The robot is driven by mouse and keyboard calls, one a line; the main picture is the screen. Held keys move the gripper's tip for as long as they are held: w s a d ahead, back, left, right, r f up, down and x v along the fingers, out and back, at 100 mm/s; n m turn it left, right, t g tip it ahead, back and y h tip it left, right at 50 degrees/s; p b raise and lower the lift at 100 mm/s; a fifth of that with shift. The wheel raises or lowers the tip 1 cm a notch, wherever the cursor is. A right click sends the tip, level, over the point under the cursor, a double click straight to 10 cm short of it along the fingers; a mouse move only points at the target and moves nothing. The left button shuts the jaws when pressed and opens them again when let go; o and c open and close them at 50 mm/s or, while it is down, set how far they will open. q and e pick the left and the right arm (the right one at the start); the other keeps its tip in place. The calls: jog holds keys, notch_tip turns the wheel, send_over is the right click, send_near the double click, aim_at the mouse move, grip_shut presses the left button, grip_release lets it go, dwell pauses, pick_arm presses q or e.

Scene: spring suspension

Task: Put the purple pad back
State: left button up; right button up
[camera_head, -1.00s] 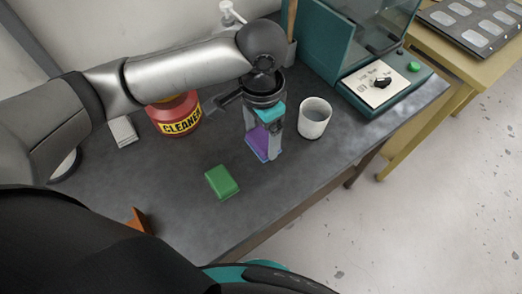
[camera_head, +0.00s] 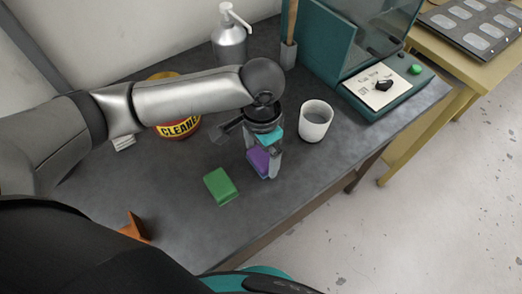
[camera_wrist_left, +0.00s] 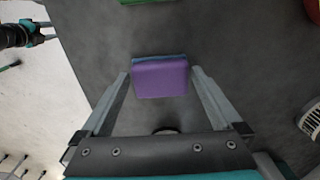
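The purple pad (camera_head: 258,161) is a small block with a thin blue layer along one edge. It lies on the dark table, right of the green block. My left gripper (camera_head: 262,158) points down over it, fingers on either side. In the left wrist view the purple pad (camera_wrist_left: 160,78) sits between the fingertips, with a narrow gap showing on each side. My left gripper (camera_wrist_left: 160,75) is open. A dark gripper over the floor at the wrist view's upper left looks like my right gripper (camera_wrist_left: 48,33), its fingers apart and empty.
A green block (camera_head: 221,186) lies left of the pad. A white mug (camera_head: 315,121) stands close on the right. A cleaner tub (camera_head: 177,129), pump bottle (camera_head: 229,45) and teal machine (camera_head: 385,80) are behind. An orange piece (camera_head: 135,228) lies near the front left.

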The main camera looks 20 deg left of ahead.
aim_at(261, 157)
pick_arm(q)
jog(key=shift+r, duration=0.35)
notch_tip(261, 157, up, 12)
jog(key=p, duration=0.3)
jog(key=shift+f, duration=0.2)
